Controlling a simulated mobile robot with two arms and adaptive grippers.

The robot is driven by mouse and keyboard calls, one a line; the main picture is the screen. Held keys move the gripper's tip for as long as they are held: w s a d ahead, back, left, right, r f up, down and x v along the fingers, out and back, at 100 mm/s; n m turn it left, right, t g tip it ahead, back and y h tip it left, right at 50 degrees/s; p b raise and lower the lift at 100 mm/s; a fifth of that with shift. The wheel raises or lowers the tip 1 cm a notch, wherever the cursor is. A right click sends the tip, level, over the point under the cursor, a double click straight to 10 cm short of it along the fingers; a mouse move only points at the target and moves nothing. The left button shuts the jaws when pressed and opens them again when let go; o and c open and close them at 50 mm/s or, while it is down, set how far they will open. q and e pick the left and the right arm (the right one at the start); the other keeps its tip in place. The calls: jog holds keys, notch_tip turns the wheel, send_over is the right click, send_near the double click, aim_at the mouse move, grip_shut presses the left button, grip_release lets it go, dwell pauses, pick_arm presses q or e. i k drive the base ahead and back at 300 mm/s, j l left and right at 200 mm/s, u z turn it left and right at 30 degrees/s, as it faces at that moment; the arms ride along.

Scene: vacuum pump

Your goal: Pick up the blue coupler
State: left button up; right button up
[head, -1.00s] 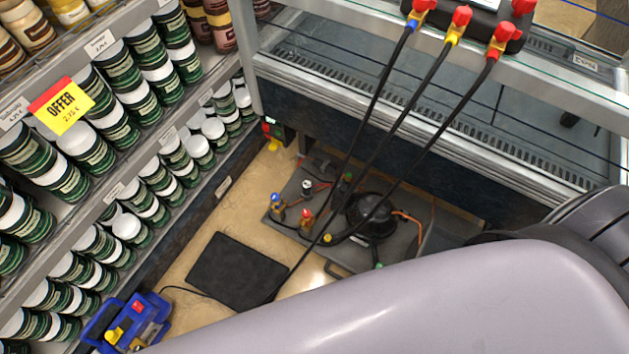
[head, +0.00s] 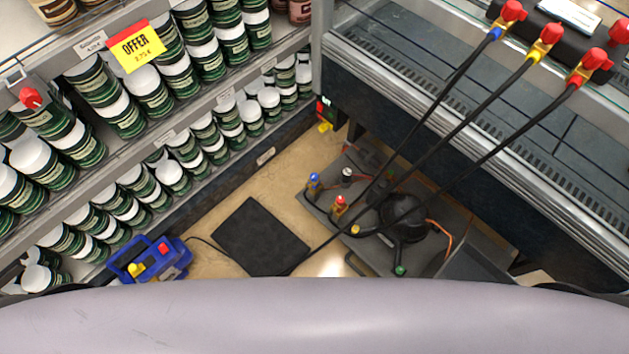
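A small coupler with a blue top (head: 313,181) stands near the left corner of a dark tray on the floor. A similar red-topped coupler (head: 339,205) is just to its right, and a black and white cap (head: 347,175) is behind. A black vacuum pump (head: 403,217) sits on the same tray. A second blue fitting (head: 494,35), with a red knob above it, is at a hose end on the manifold at top right. Neither gripper shows; a pale link of my own body fills the bottom edge.
Shelves of green and white cans (head: 150,90) run along the left. A glass-topped cabinet (head: 430,95) is behind the tray. Black hoses (head: 440,145) hang from the manifold across the tray. A black scale pad (head: 262,237) and a blue device (head: 152,259) lie on the floor.

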aim_at(313, 186)
jog(key=k+j, duration=0.1)
jog(key=j, duration=0.35)
jog(key=k+j+u, duration=0.1)
jog(key=j, duration=0.7)
jog(key=i+j, duration=0.15)
jog(key=j, duration=0.2)
